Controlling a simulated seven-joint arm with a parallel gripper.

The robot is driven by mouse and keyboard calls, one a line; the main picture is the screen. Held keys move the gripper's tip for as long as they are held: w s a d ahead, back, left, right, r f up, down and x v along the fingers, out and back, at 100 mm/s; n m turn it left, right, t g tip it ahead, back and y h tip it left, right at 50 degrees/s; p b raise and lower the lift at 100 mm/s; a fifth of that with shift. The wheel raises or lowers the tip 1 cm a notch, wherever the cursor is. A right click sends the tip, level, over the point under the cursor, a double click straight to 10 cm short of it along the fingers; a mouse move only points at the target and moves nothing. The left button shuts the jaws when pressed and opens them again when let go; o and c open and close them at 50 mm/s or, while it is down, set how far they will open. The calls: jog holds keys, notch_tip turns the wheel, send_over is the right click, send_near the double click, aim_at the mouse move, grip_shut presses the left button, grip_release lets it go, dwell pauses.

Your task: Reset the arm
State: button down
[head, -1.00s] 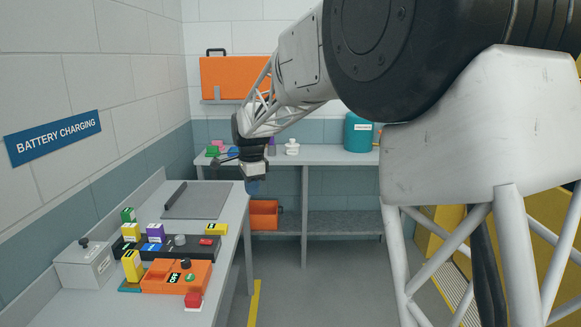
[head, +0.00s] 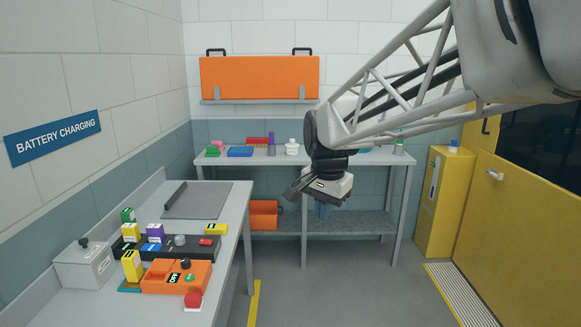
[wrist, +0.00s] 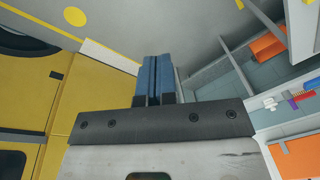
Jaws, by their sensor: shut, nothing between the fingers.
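My gripper (head: 322,209) hangs in front of the back bench in the head view, right of the left bench and over open floor. Its fingers are partly hidden behind the wrist housing there. In the wrist view the two blue fingers (wrist: 156,78) lie side by side, pressed together, with nothing between them. My arm reaches in from the upper right of the head view and touches nothing that I can see.
The left bench (head: 233,215) carries an orange charger (head: 160,278), a grey box (head: 84,265) and coloured batteries. The back bench (head: 375,158) holds small items, with an orange bin (head: 264,216) below. A yellow cabinet (head: 440,205) stands right. The middle floor is clear.

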jog(key=s+d+f+n, duration=0.2)
jog(key=s+d, duration=0.1)
jog(key=s, duration=0.6)
jog(key=s+d+f+n, duration=0.2)
jog(key=s+d+f, duration=0.1)
jog(key=s, duration=0.6)
jog(key=s+d+f+n+t, duration=0.1)
jog(key=s+d+f+n, duration=0.2)
jog(key=s, duration=0.6)
jog(key=shift+s+d+f+h, duration=0.15)
jog(key=shift+d+h, duration=0.15)
jog(key=shift+d, duration=0.8)
